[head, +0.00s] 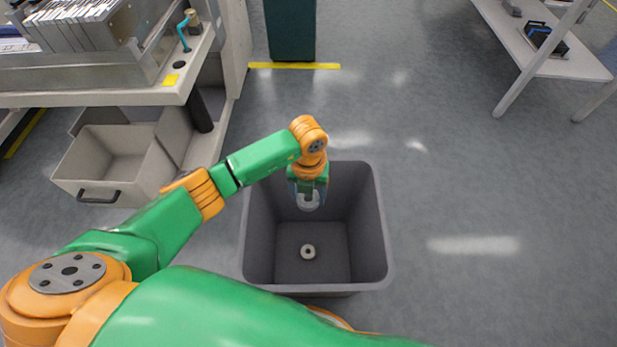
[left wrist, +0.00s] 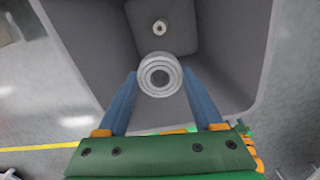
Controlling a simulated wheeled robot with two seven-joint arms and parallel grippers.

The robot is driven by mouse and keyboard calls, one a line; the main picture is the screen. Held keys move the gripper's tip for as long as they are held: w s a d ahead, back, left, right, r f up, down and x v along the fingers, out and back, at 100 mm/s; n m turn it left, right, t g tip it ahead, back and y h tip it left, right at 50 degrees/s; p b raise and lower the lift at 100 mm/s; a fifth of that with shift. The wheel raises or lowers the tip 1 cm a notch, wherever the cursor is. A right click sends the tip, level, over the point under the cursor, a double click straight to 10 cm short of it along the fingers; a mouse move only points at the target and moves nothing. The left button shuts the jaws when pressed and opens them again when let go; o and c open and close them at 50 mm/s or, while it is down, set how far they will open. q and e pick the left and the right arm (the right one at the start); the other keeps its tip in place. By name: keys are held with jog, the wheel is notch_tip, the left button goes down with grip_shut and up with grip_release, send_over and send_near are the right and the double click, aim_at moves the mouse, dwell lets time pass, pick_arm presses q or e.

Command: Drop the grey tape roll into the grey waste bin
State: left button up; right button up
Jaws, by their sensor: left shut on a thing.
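The grey tape roll (head: 308,204) is held in my left gripper (head: 309,194), over the open grey waste bin (head: 367,235). In the left wrist view the roll (left wrist: 160,61) sits between the two blue fingers (left wrist: 158,88), with the bin's inside beyond it. The fingers are shut on the roll. The bin (left wrist: 236,45) stands on the floor and its floor shows below the roll. My right gripper is not in view.
A small pale ring (head: 308,252) lies on the bin's floor. A trolley (head: 140,95) with a beige drawer (head: 112,165) stands at the left. A white table (head: 540,60) is at the upper right. The floor right of the bin is clear.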

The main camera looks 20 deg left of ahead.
aim_at(307, 198)
pick_arm(q)
jog(key=shift+s+f+n, duration=0.15)
jog(key=shift+f+n, duration=0.15)
jog(key=shift+n, duration=0.3)
notch_tip(307, 198, down, 3)
jog(key=b, duration=0.2)
jog(key=shift+a+r+b, duration=0.1)
jog(key=shift+r+b, duration=0.05)
jog(key=shift+b, duration=0.15)
notch_tip(307, 198, down, 3)
jog(key=b, duration=0.3)
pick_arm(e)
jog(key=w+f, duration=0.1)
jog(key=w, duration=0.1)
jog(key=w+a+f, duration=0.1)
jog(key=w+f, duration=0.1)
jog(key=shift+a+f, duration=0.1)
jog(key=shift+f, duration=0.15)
pick_arm(q)
jog(key=o, duration=1.3)
jog(key=shift+o, duration=0.2)
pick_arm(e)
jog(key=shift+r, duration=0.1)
